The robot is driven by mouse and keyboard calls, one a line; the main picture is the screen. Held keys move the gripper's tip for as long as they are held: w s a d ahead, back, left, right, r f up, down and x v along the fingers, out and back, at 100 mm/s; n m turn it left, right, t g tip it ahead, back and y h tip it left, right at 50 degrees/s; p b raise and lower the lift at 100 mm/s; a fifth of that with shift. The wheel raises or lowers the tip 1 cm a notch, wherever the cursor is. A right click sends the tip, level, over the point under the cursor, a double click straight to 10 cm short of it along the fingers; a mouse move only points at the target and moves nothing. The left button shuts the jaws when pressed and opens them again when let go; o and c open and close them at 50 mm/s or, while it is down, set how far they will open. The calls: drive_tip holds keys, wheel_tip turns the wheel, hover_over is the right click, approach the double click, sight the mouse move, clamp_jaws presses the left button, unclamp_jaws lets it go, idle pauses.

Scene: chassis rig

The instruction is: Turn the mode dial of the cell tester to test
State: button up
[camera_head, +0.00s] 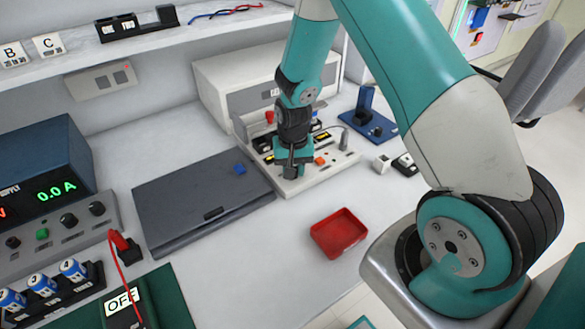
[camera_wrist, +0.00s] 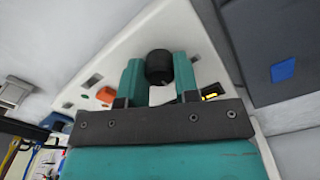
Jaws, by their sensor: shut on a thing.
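The cell tester (camera_head: 315,178) is a cream-white box with a sloped front panel at the back middle of the bench. Its panel (camera_wrist: 145,45) also fills the middle of the wrist view. A black round dial (camera_wrist: 158,67) stands on the panel between my gripper's fingers. My gripper (camera_wrist: 158,82) has its two teal fingers closed on the sides of this dial. In the head view my gripper (camera_head: 290,172) points down at the front left of the tester. The dial is hidden there, and I cannot read its setting.
A red tray (camera_head: 339,233) lies on the bench in front of the tester. A dark flat case (camera_head: 200,205) with a blue piece (camera_head: 240,169) lies to the left. A blue stand (camera_head: 367,120) and small blocks (camera_head: 403,163) are at right. A shelf (camera_head: 150,42) runs above.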

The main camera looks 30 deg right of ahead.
drive_tip(key=o, duration=0.9)
drive_tip(key=shift+o, duration=0.2)
wheel_tip(320, 180, up, 18)
drive_tip(key=shift+f, duration=0.25)
drive_tip(key=s+a+r+n+y, duration=0.2)
drive_tip(key=s+a+r+n, duration=0.3)
drive_tip(key=s+a, duration=0.3)
drive_tip(key=s+a+r+n+y, duration=0.2)
drive_tip(key=s+a+r+n, duration=0.4)
drive_tip(key=s, duration=0.8)
drive_tip(key=a+n, duration=0.1)
drive_tip(key=a, duration=0.2)
drive_tip(key=shift+s+a+r+n, duration=0.2)
drive_tip(key=shift+s+a+n, duration=0.05)
drive_tip(key=shift+s+n, duration=0.15)
